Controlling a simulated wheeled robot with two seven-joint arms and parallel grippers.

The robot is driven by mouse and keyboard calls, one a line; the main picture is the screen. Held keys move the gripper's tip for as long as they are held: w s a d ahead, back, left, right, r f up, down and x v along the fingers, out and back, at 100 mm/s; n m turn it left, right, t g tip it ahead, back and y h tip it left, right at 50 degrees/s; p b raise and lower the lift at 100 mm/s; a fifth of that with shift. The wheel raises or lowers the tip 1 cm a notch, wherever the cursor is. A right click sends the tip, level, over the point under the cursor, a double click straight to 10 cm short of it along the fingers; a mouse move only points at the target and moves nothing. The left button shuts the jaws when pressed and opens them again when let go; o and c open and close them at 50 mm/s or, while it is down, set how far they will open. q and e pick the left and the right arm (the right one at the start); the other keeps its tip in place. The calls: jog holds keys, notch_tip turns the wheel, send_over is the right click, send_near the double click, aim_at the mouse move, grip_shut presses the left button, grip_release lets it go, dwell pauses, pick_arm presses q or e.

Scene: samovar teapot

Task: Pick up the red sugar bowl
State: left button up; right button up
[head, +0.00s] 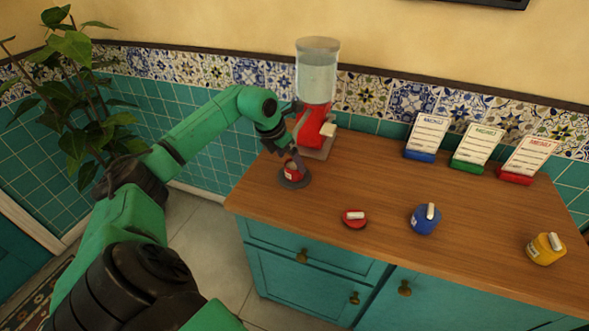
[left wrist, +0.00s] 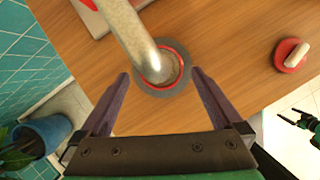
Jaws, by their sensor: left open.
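A red dispenser with a clear top (head: 317,75) stands close behind my left gripper. A blue bowl (head: 424,222) and a yellow bowl (head: 543,252) stand to the right. Three cards stand along the wall. Part of my right arm (left wrist: 308,120) shows at the wrist view's edge.

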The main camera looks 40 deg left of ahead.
aim_at(294, 166)
pick_arm(q)
jog(key=p+x, duration=0.1)
jog(key=x, duration=0.3)
jog(key=shift+w+d+f, duration=0.1)
jog(key=shift+f, duration=0.2)
jog(key=shift+r, duration=0.1)
grip_shut()
jog(key=shift+r, duration=0.1)
